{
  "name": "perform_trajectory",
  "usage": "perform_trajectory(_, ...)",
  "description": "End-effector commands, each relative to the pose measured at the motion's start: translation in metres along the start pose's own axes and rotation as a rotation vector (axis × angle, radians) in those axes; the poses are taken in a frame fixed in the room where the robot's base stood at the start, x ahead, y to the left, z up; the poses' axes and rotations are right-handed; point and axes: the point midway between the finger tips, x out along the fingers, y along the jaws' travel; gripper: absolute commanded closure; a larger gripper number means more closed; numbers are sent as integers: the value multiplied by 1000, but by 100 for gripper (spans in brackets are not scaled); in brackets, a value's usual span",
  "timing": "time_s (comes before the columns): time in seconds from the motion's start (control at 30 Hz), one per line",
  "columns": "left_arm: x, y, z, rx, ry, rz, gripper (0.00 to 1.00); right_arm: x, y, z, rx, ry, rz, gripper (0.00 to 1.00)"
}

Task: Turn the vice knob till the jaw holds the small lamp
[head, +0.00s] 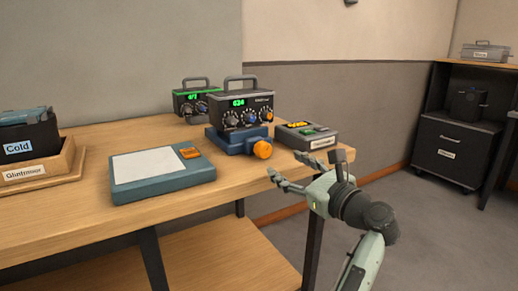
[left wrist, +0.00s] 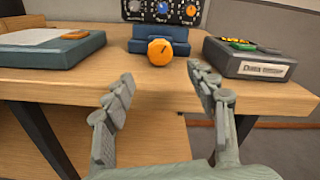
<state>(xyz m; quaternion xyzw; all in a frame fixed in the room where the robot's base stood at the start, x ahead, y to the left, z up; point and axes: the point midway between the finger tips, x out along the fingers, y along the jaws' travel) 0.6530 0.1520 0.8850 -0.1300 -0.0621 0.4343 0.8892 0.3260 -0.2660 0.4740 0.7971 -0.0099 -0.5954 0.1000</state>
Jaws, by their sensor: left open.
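A blue vice (head: 228,142) sits near the table's right end, with a round orange knob (head: 262,149) on its front side. In the left wrist view the knob (left wrist: 160,52) faces me, with the blue vice body (left wrist: 140,46) behind it. I cannot make out a small lamp or what the jaw holds; a dark box with a display (head: 245,108) stands over or just behind the vice. My left gripper (head: 276,179) is open and empty, in front of the knob and apart from it. The right gripper is not in view.
A grey box with coloured buttons (head: 306,137) stands right of the knob. A blue-grey pad (head: 162,190) lies to the left. Another dark handled box (head: 190,101) is behind. A wooden tray (head: 72,165) is far left. The table's front strip (head: 238,184) is bare.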

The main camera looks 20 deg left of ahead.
Motion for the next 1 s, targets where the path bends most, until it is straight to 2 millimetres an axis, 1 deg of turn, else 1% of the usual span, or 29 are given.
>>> perform_trajectory(0.17, 30, 0, 2, 2, -2, 2, 43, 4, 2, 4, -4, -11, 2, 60)
perform_trajectory(0.23, 45, -1, 3, 2, -5, 0, 43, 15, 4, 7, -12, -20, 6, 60)
perform_trajectory(0.4, 79, 0, 3, 4, -5, 1, 43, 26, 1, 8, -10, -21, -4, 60)
perform_trajectory(0.53, 98, -1, 2, 3, -5, -1, 43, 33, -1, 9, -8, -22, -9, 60)
perform_trajectory(0.7, 111, 0, 1, 2, -3, -1, 43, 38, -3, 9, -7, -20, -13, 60)
perform_trajectory(1.0, 114, 0, 1, 2, -2, 0, 43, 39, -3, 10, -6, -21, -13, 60)
